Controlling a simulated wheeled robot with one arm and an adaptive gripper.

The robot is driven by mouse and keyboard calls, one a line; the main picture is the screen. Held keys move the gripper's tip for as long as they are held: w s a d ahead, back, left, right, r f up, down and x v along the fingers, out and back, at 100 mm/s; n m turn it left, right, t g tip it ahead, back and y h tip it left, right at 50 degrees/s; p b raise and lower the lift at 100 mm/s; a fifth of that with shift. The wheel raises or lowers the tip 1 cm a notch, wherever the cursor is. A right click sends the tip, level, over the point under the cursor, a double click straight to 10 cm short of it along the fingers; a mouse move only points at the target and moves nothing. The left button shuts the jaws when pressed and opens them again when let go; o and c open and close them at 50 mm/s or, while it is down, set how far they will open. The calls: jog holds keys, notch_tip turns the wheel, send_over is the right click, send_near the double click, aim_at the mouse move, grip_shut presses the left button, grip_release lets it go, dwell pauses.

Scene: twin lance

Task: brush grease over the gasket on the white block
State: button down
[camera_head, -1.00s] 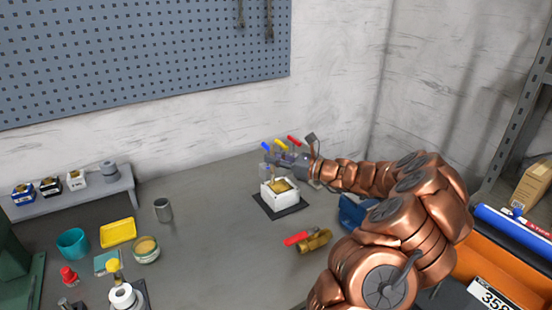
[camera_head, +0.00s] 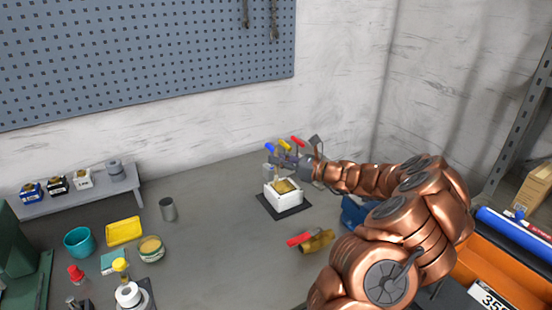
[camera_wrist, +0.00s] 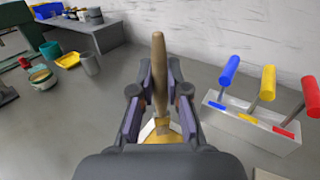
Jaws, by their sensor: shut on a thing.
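The white block (camera_head: 284,197) sits on a dark mat (camera_head: 290,212) near the middle of the bench, with a tan-gold patch, apparently the gasket (camera_head: 286,187), on top. My gripper (camera_head: 287,164) is just above and behind the block. In the wrist view my gripper (camera_wrist: 157,95) is shut on the brush's tan wooden handle (camera_wrist: 159,65), which stands roughly upright between the fingers. The brush tip is hidden behind the gripper body. Whether the bristles touch the gasket cannot be told. An open tin of tan grease (camera_head: 151,247) stands at the left of the bench.
A pale holder (camera_wrist: 250,128) with blue, yellow and red handles stands close beside my gripper. A brass valve with a red handle (camera_head: 312,240) lies right of the mat. A grey cup (camera_head: 168,209), yellow tray (camera_head: 124,232) and teal bowl (camera_head: 78,242) are at left. The centre-front is clear.

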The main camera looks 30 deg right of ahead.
jog(key=shift+d, duration=0.25)
jog(key=shift+d+p, duration=0.55)
jog(key=shift+d, duration=0.05)
jog(key=shift+d, duration=0.1)
jog(key=shift+s+d+p, duration=0.1)
jog(key=shift+d+p, duration=0.35)
jog(key=shift+d, duration=0.05)
jog(key=shift+d, duration=0.1)
jog(key=shift+d+p, duration=0.45)
jog(key=shift+d, duration=0.15)
jog(key=shift+a, duration=0.1)
jog(key=shift+a, duration=0.65)
jog(key=shift+a, duration=0.15)
